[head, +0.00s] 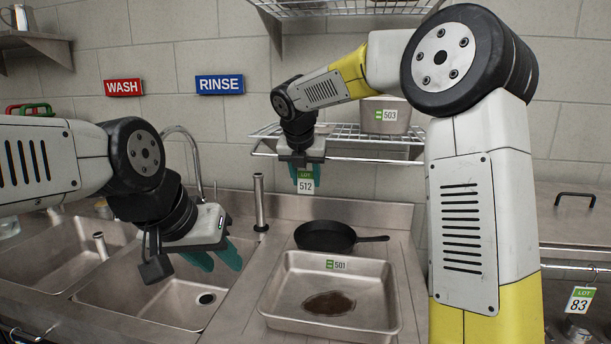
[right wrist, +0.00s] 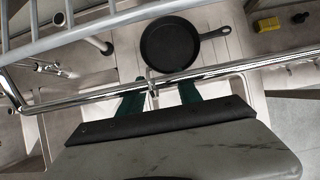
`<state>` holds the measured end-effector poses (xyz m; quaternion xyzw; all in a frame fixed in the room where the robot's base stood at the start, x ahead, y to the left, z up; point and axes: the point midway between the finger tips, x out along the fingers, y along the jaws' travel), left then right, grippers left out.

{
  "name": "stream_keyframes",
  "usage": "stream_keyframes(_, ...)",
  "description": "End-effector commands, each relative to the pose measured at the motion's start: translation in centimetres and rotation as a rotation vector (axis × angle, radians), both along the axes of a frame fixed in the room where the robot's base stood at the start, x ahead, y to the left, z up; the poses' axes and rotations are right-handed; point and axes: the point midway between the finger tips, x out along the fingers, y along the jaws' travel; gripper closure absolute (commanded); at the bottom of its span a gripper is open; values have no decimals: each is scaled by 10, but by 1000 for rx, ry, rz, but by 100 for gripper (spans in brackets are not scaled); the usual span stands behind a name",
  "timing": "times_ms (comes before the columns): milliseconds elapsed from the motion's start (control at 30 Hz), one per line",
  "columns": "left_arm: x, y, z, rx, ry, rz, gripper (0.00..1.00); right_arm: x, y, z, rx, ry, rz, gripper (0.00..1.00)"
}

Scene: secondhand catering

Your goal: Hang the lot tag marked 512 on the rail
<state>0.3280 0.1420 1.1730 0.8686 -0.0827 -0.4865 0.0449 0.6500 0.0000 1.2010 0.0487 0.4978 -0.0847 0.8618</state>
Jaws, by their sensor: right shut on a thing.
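The lot tag marked 512 (head: 306,184) is white with a green top and hangs upright below my right gripper (head: 307,170), which is shut on it. The rail (head: 375,161) is the front bar of the wire shelf, and the gripper is close to its left part. In the right wrist view the rail (right wrist: 225,69) crosses just beyond my right fingertips (right wrist: 159,88). A thin metal piece, apparently the tag's hook, shows between them at the rail; I cannot tell whether it is over the bar. My left gripper (head: 214,259) is open and empty above the sink.
A metal container tagged 503 (head: 386,115) stands on the wire shelf. Below are a black frying pan (head: 325,236) and a steel tray tagged 501 (head: 283,304). A tap (head: 190,150) rises behind the sink basins (head: 150,301). A tag marked 83 (head: 579,300) is at the right.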

Motion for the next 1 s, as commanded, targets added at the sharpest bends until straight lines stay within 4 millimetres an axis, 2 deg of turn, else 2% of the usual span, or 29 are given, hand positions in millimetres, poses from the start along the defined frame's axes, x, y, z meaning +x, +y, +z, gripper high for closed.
stream_keyframes(433,0,0,0,0,0,0,64,0,0,-5,-1,0,0,100)
stream_keyframes(467,0,0,0,0,0,0,64,0,0,-5,-1,0,0,57)
stream_keyframes(567,0,0,0,0,0,0,64,0,0,-5,0,0,-1,38)
stream_keyframes(600,0,0,0,0,0,0,64,0,0,-5,-1,0,0,34)
stream_keyframes(867,0,0,0,0,0,0,64,0,0,-5,0,0,0,34)
stream_keyframes(1000,0,0,0,0,0,0,64,-4,1,4,1,-3,0,34)
